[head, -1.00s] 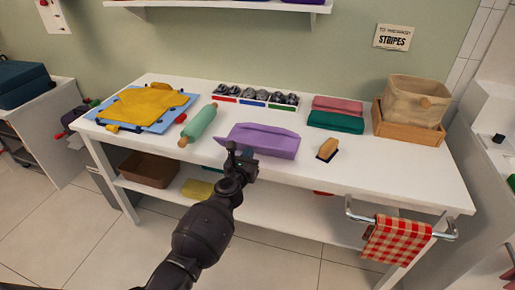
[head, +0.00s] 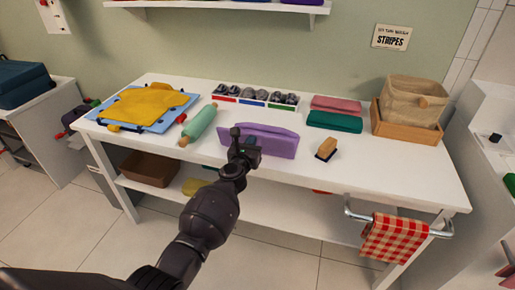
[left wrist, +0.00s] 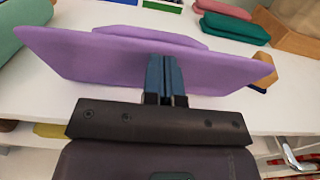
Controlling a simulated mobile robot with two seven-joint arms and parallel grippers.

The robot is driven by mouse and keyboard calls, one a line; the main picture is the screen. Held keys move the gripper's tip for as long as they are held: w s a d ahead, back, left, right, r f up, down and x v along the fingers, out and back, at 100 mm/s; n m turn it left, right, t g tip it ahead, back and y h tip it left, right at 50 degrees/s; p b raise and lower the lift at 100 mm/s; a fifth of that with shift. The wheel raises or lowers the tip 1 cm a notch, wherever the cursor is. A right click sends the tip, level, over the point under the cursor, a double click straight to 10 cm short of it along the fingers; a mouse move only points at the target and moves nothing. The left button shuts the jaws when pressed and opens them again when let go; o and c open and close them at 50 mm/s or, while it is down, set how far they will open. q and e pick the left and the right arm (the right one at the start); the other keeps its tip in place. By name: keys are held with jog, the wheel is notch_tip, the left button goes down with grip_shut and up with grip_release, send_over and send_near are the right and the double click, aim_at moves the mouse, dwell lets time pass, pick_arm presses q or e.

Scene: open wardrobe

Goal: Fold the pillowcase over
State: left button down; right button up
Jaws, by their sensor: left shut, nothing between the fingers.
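The purple pillowcase (head: 272,142) lies near the front middle of the white table. Its near side is a raised, tilted panel, with a second layer showing behind its top edge. In the left wrist view the pillowcase (left wrist: 100,58) spans most of the picture as a wide flap. My left gripper (head: 240,140) is at its near left part. Its blue fingertips (left wrist: 165,80) are together and empty, in front of the flap. I cannot tell whether they touch the cloth. My right gripper is not in view.
A green rolling pin (head: 200,124) lies left of the pillowcase, and a brush (head: 327,148) to its right. Behind are a divided tray (head: 255,101) and folded green (head: 334,121) and pink cloths (head: 336,104). The front right tabletop is clear.

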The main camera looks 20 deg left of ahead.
pick_arm(q)
jog(key=shift+w+r, duration=0.2)
jog(key=shift+w, duration=0.35)
jog(key=shift+w+r, duration=0.15)
jog(key=shift+w, duration=0.6)
jog(key=shift+w+d+b, duration=0.1)
jog(key=shift+w+b, duration=0.7)
jog(key=shift+w, duration=0.55)
jog(key=shift+w+f+b, duration=0.2)
jog(key=shift+w+b, duration=0.15)
jog(key=shift+w, duration=0.3)
jog(key=shift+r, duration=0.1)
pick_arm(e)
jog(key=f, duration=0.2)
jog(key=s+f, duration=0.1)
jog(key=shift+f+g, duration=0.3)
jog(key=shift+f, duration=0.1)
pick_arm(q)
jog(key=shift+s, duration=0.1)
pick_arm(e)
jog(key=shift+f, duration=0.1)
